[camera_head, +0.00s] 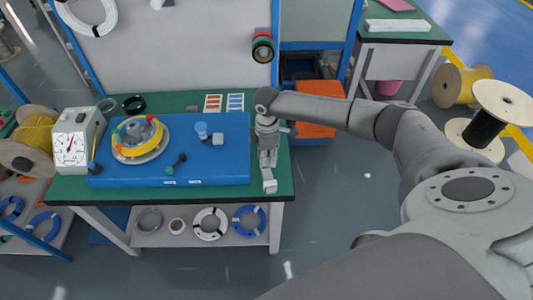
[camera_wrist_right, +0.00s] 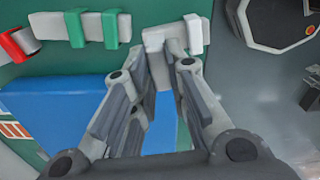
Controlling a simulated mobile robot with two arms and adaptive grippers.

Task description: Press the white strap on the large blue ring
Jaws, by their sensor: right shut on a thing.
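My right gripper (camera_head: 268,160) points down over the right edge of the green table. In the right wrist view its fingertips (camera_wrist_right: 163,50) close together on a white strap (camera_wrist_right: 195,35). The white strap also shows just below the gripper in the head view (camera_head: 270,186). A blue ring with white bands (camera_head: 236,217) lies on the shelf under the table, below and left of the gripper and apart from the strap. Another blue ring (camera_head: 57,221) lies on the rack at the left; I cannot tell which is the large one. My left gripper is out of view.
Green straps (camera_wrist_right: 77,28) and a red strap (camera_wrist_right: 14,46) sit in a row beside the gripper in the wrist view. A blue board (camera_head: 215,165) with a yellow spool (camera_head: 155,151) covers much of the tabletop. A white ring (camera_head: 198,224) lies on the shelf. Floor right of the table is clear.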

